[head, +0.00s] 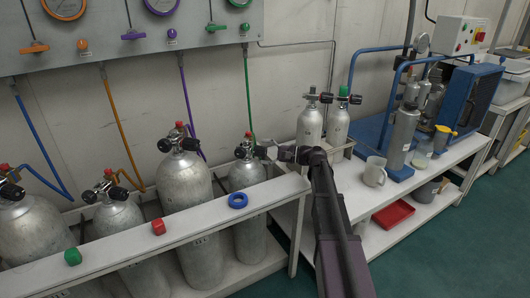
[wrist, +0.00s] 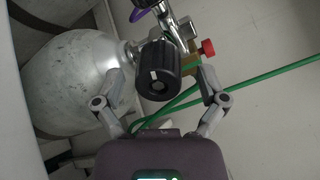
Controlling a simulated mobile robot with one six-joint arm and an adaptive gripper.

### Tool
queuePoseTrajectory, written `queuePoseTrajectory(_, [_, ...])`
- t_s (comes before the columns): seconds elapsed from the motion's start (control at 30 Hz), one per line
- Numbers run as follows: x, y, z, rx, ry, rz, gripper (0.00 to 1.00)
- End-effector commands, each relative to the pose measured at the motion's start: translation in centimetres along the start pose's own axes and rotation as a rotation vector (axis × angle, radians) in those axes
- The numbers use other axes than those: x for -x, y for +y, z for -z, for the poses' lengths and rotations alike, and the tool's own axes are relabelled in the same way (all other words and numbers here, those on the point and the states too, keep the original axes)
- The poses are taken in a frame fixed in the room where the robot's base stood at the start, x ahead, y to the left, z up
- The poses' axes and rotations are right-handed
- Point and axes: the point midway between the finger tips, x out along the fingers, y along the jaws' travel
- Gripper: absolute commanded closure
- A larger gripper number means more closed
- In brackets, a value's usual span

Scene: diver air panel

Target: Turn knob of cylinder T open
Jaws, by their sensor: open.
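The cylinder in front of my gripper is the small grey one (head: 247,175) at the right end of the rack, with the green hose (head: 248,95) above it. No label that I can read names it T. Its rounded shoulder (wrist: 70,85) fills the left of the wrist view. A black ribbed knob (wrist: 156,80) with a white mark on its end faces the wrist camera. My gripper (wrist: 168,68) is open, with one finger on each side of the knob. I cannot tell whether the fingers touch it. In the head view my gripper (head: 270,150) hides part of the valve.
A red cap (wrist: 207,47) and the green hose (wrist: 255,80) lie close to the right finger. Two more cylinders (head: 310,125) and a mug (head: 375,172) stand to the right.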

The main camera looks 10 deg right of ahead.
Motion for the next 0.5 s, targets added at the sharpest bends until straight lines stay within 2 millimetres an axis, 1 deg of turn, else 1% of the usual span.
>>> queuePoseTrajectory(0.27, [0.6, 0.0, 0.0, 0.0, 0.001, 0.0, 0.08])
queuePoseTrajectory(0.37, [1.3, 0.0, 0.0, 0.0, 0.001, 0.0, 0.08])
queuePoseTrajectory(0.5, [2.9, 0.1, 0.0, 0.0, 0.002, 0.001, 0.08])
